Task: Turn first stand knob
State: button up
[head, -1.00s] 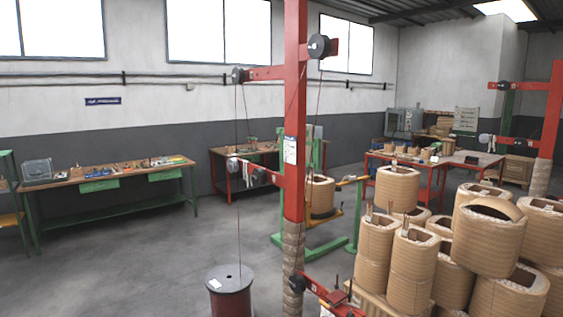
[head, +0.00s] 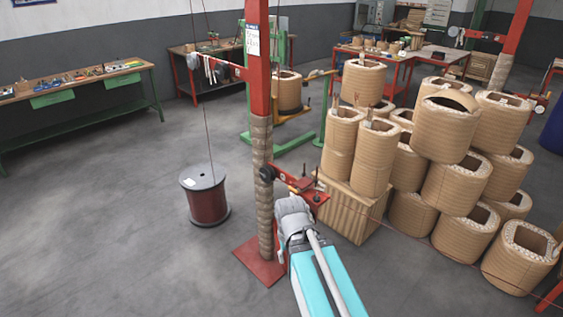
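The nearest stand is a red post (head: 259,70) with a wrapped lower part and a square red base plate (head: 262,265) on the floor. A low red bracket (head: 283,177) runs right from the post, with a dark round part (head: 266,173) at its left end. Small dark upright parts (head: 317,178) stand on its right end; I cannot tell which part is the knob. My gripper (head: 291,208) is at the end of my teal and grey arm, just below the bracket in the picture. Its fingers cannot be made out, and contact with the bracket cannot be told.
A dark red wire spool (head: 207,203) stands on the floor left of the post. Several tan coils (head: 453,185) are stacked to the right, some on a wooden block (head: 346,208). A workbench (head: 70,85) stands at the left. The floor at front left is clear.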

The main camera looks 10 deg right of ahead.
jog(key=w+d+f+n+t+h+b, duration=0.1)
jog(key=w+d+f+n+h+b, duration=0.25)
jog(key=w+f+n+b, duration=0.35)
jog(key=w+d+f+n+t+h+b, duration=0.2)
jog(key=w+f+n+h+b, duration=0.3)
jog(key=w+b, duration=0.5)
jog(key=w+a+f+n+t+h+b, duration=0.2)
jog(key=w+n+t+h+b, duration=0.1)
jog(key=w+n+b, duration=0.2)
jog(key=w+a+f+n+t+h+b, duration=0.2)
jog(key=w+n+b, duration=0.4)
jog(key=w+b, duration=0.3)
jog(key=a+t+h+b, duration=0.1)
jog(key=h+b, duration=0.1)
jog(key=b, duration=0.2)
jog(key=shift+w+a+f+n, duration=0.2)
jog(key=shift+w+f+n, duration=0.05)
jog(key=shift+w+n, duration=0.05)
jog(key=shift+d, duration=0.1)
jog(key=x, duration=1.3)
jog(key=shift+w+d, duration=0.2)
jog(key=shift+d, duration=0.05)
